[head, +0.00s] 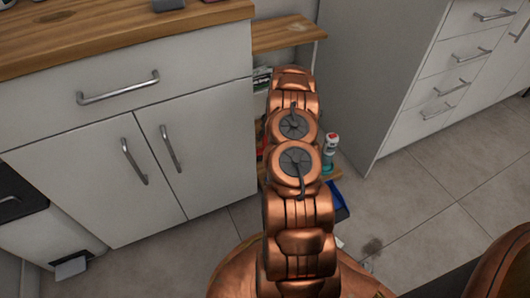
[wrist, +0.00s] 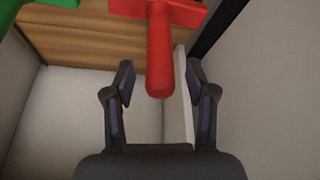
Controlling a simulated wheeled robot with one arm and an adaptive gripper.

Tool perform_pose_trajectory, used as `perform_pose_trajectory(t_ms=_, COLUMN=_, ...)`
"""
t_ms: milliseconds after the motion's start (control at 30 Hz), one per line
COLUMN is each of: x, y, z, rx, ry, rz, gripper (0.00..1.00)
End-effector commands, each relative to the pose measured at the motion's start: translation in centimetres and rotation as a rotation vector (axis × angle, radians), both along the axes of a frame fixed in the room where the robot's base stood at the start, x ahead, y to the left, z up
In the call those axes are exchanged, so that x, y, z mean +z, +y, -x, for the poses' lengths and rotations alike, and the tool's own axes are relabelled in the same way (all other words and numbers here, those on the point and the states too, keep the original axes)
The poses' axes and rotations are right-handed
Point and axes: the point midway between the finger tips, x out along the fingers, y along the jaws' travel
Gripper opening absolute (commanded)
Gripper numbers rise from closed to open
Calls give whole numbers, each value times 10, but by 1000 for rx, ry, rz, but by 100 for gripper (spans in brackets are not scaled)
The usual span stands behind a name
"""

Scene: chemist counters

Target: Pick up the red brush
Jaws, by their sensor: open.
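The red brush (wrist: 160,60) shows at the top centre of the wrist view, with its handle pointing down toward my gripper and its wide head cut off by the top edge. My gripper (wrist: 162,85) is open, with one dark finger on each side of the handle's end. The handle end lies between the fingertips in the picture, with a gap on both sides; I cannot tell the depth. In the head view my copper arm covers most of the shelf area, and I cannot make out the brush or my gripper there.
A green object (wrist: 40,5) is at the upper left of the wrist view, beside a wooden surface (wrist: 85,35). In the head view a bottle with a red cap (head: 330,152) stands right of my arm, above a blue object (head: 341,203). White cabinets (head: 130,150) flank the shelf.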

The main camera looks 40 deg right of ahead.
Motion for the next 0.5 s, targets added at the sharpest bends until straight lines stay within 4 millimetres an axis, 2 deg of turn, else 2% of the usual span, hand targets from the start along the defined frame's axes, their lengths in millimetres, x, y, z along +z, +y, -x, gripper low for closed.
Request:
perform_pose_trajectory(t_ms=67, x=0, y=0, z=0, rx=0, ry=0, rz=0, gripper=54)
perform_pose_trajectory(t_ms=500, x=0, y=1, z=0, rx=1, ry=1, rz=-1, gripper=8)
